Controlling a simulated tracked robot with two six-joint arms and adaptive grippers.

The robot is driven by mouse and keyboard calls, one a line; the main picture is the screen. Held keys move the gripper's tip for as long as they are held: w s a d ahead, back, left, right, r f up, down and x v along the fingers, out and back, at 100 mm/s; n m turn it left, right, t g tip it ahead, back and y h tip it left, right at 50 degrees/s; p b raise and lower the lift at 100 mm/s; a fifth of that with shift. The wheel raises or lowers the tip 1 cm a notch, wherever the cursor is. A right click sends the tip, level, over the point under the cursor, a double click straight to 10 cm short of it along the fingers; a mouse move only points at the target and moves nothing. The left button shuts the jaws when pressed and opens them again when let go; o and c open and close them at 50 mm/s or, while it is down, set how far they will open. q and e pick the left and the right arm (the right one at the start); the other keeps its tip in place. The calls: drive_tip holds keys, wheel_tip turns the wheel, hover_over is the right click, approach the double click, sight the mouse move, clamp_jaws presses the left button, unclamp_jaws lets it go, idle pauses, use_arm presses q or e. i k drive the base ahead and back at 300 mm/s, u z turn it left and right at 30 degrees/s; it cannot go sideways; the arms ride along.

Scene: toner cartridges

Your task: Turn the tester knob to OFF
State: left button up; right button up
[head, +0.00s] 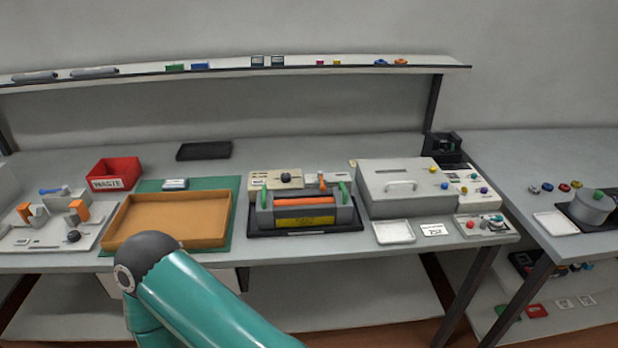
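A beige box (262,184) with a black knob (286,177) on top stands at the back of the bench, behind a grey cradle. A second dark knob (73,236) sits on a white fixture plate (30,240) at the left. The frame does not make clear which knob is the tester's, and neither knob's setting can be read. The grey cradle (262,216) holds an orange roller (305,201) and has green handles at its ends; it partly hides the beige box. Neither gripper is in view.
A teal arm link of mine crosses the lower front. An orange-brown tray (120,235) lies on a green mat, with a red WASTE bin (114,165) behind. A grey lidded box (404,176) stands right of the cradle. A shelf (300,70) spans the back.

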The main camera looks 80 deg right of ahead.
sight(285, 176)
drive_tip(key=z, duration=0.05)
drive_tip(key=k, duration=0.65)
drive_tip(key=u, duration=1.4)
drive_tip(key=i, duration=0.1)
drive_tip(key=z, duration=2.9)
drive_tip(key=i, duration=0.5)
drive_tip(key=u, duration=0.15)
